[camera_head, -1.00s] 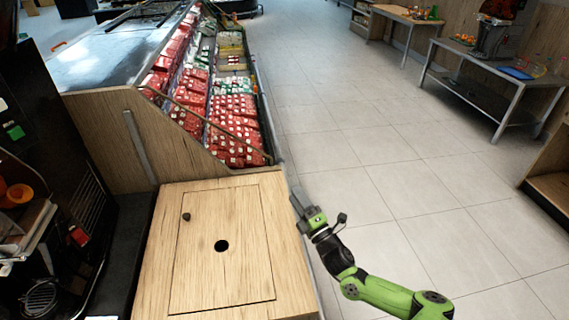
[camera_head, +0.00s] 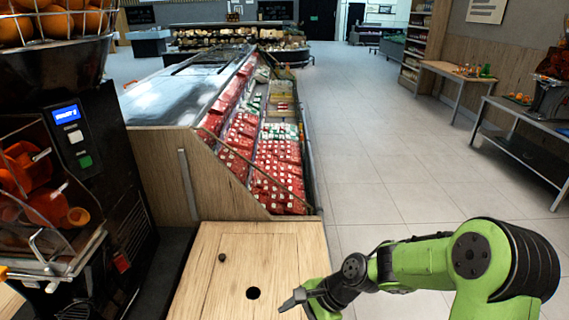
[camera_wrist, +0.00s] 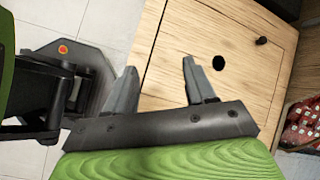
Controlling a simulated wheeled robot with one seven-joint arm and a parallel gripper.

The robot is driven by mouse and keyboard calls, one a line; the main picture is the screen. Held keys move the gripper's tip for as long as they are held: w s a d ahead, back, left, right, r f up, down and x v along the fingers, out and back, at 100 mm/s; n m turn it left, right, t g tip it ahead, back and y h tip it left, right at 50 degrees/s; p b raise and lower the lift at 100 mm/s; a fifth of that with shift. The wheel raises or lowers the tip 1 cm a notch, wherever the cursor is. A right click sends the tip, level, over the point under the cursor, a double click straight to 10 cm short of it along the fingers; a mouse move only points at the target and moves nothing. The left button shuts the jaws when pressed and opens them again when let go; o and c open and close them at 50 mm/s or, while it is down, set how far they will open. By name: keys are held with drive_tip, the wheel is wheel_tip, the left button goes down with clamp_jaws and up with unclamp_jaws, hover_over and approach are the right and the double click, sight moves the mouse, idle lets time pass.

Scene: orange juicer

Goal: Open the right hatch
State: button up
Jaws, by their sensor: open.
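A wooden cabinet (camera_head: 203,250) stands at the bottom centre of the head view. Its top holds a flat rectangular hatch panel (camera_head: 258,262) with a round black hole (camera_head: 253,293) and a small dark knob (camera_head: 222,257). The panel lies flush and closed. My gripper (camera_head: 288,302) is just right of the hole in the head view; its height above the wood is unclear. In the wrist view my gripper (camera_wrist: 160,72) is open and empty, with the panel (camera_wrist: 235,82), hole (camera_wrist: 218,62) and knob (camera_wrist: 261,40) beyond the fingers.
A juicer with oranges (camera_head: 75,140) stands close on the left. A chilled display case with red packs (camera_head: 275,165) is behind the cabinet. A metal side table (camera_head: 525,150) stands at the right. The tiled floor (camera_head: 375,150) between is clear.

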drive_tip(key=s+d+r+n+t+h, duration=0.2)
drive_tip(key=s+d+r+n, duration=0.4)
drive_tip(key=s+r, duration=0.3)
drive_tip(key=s+d+r+n+t+h, duration=0.3)
drive_tip(key=s+d+r+n+h, duration=0.2)
drive_tip(key=s+d+r, duration=0.2)
wheel_tip(320, 180, up, 2)
drive_tip(key=shift+s+r+n+h+p, duration=0.3)
drive_tip(key=shift+s+n+p, duration=0.1)
drive_tip(key=shift+s, duration=0.45)
